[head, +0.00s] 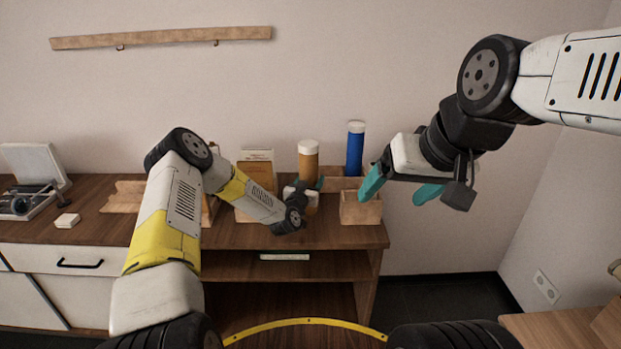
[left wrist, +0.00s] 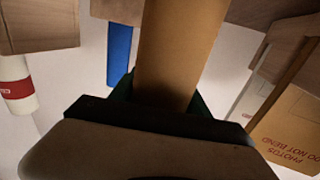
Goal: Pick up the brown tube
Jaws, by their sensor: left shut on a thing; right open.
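The brown tube (head: 308,160) has a white cap and stands upright near the right end of the wooden cabinet. My left gripper (head: 312,186) is shut around it below the cap. In the left wrist view the brown tube (left wrist: 178,45) runs between the teal fingers, which are partly hidden behind the gripper body. My right gripper (head: 400,190) is open and empty, in the air to the right of the cabinet.
A blue tube (head: 355,150) with a white cap stands just right of the brown one, by a small wooden box (head: 361,209). A brown envelope (left wrist: 290,130) is near the tube. A wooden rail (head: 160,38) is on the wall. A white block (head: 67,220) lies left.

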